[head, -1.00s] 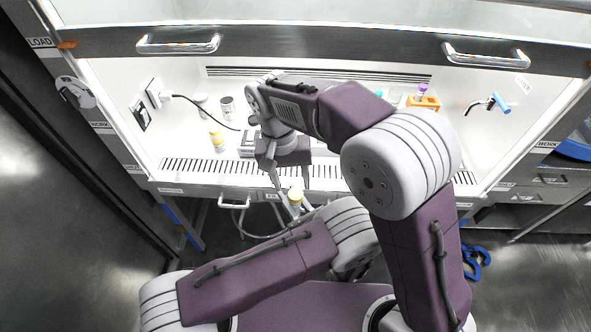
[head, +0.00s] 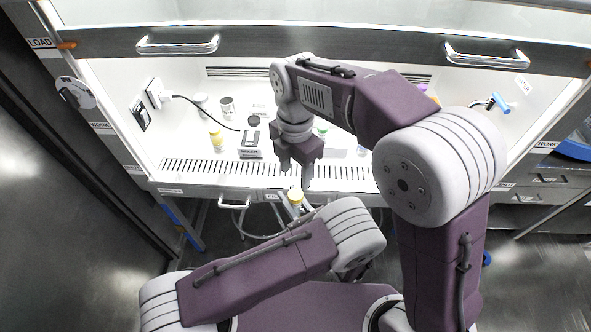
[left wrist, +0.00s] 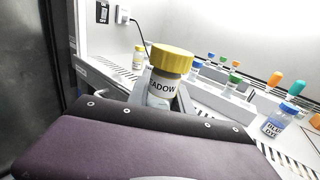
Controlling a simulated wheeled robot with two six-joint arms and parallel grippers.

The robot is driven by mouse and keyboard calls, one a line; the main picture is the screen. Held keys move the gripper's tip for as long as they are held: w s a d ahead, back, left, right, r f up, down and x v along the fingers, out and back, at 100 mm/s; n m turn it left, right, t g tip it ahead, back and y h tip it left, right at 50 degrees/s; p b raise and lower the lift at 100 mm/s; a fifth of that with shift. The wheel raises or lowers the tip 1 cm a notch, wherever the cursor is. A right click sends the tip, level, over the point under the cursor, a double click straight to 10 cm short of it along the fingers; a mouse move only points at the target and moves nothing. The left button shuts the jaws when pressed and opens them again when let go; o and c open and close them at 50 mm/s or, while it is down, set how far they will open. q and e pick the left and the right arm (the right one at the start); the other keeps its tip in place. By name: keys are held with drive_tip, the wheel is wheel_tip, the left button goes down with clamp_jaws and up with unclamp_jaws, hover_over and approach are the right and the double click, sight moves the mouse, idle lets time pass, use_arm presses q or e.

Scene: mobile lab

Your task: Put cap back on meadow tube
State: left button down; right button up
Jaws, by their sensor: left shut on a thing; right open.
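The meadow tube (left wrist: 160,90) is a clear, labelled tube standing nearly upright in the left wrist view. Its yellow cap (left wrist: 171,59) sits on top; how tightly cannot be told.
A yellow-capped bottle (head: 216,139) and a small scale-like device (head: 250,142) stand on the cabinet worktop. A blue dye bottle (left wrist: 280,121) and racks with colored-cap tubes show in the left wrist view. My right arm hides part of the worktop.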

sight(295, 194)
wheel_tip(295, 194, down, 8)
drive_tip(key=shift+f, duration=0.1)
idle(0.6)
